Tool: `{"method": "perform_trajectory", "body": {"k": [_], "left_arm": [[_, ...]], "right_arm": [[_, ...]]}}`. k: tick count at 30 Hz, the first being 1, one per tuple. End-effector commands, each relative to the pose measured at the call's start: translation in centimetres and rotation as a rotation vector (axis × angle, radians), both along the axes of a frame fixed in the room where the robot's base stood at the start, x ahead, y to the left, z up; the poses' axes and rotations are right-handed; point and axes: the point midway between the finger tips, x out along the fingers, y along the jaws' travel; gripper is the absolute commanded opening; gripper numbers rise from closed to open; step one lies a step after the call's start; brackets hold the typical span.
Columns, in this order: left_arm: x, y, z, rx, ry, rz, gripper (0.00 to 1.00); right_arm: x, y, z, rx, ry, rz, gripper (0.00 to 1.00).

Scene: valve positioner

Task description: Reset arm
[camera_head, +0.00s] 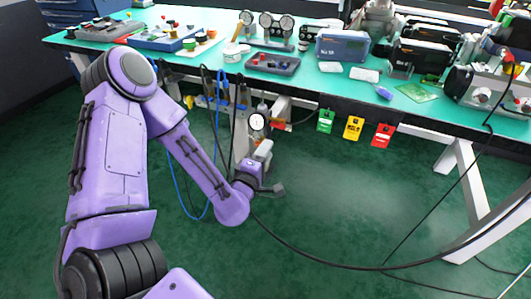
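My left arm (110,140) is purple and comes in from the left. It bends at a high elbow, then runs down to the wrist in front of the workbench. My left gripper (272,188) is small and dark at the end of this arm, below the bench's front edge. It is too small and turned away to show whether its fingers are open. I see nothing clearly held in it. A round white gauge (257,122) shows just above the wrist; I cannot tell whether the arm touches it. My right arm and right gripper are not in view.
A green-topped workbench (300,88) spans the back, with a grey tray (272,63), a blue case (342,45) and several instruments. Green, yellow (353,128) and red tags hang at its front edge. A black cable crosses the open green floor (330,220). A white bench leg stands right.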

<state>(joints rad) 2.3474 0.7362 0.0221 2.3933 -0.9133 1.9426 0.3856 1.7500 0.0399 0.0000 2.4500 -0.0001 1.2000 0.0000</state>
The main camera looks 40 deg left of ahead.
Motion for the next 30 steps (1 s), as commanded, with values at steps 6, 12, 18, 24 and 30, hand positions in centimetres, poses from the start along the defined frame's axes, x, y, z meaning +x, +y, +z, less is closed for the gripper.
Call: {"method": "perform_trajectory", "body": {"k": [6, 12, 18, 24, 30], "left_arm": [[-0.2, 0.0, 0.0, 0.001, 0.000, 0.001, 0.36], [-0.2, 0.0, 0.0, 0.000, 0.000, 0.001, 0.36], [-0.1, -0.3, -0.4, 0.052, 0.033, -0.018, 0.36], [-3.8, -1.8, -10.1, 0.414, 0.553, -0.148, 0.36], [-13.5, -2.5, -19.9, 0.678, 1.047, -0.354, 0.36]], "right_arm": [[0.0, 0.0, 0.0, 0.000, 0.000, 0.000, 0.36], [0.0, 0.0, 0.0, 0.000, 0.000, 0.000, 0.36], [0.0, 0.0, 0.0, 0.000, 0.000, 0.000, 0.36], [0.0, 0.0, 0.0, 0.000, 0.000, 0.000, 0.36], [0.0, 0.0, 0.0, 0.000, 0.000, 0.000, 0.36]]}}
